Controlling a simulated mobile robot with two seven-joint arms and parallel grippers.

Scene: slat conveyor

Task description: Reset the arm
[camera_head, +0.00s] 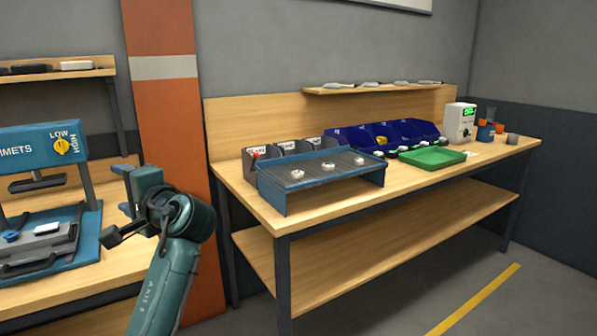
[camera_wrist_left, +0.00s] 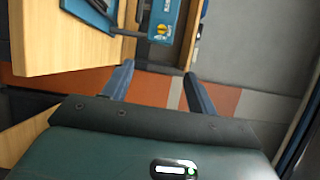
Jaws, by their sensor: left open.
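My left arm rises from the bottom of the head view, teal-green, with its left gripper (camera_head: 123,190) raised in front of the orange wall pillar, between the two benches. In the left wrist view the two dark blue-grey fingers of the left gripper (camera_wrist_left: 156,80) stand wide apart with nothing between them. The gripper is open and empty, and no object shows touching it. My right arm and right gripper are in neither view.
A wooden bench (camera_head: 330,209) on the right holds a blue slat conveyor (camera_head: 322,184) with several small white parts, blue bins (camera_head: 349,140) and a green tray (camera_head: 432,158). A blue machine (camera_head: 38,150) stands on the left bench. Open floor (camera_head: 400,300) lies in front.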

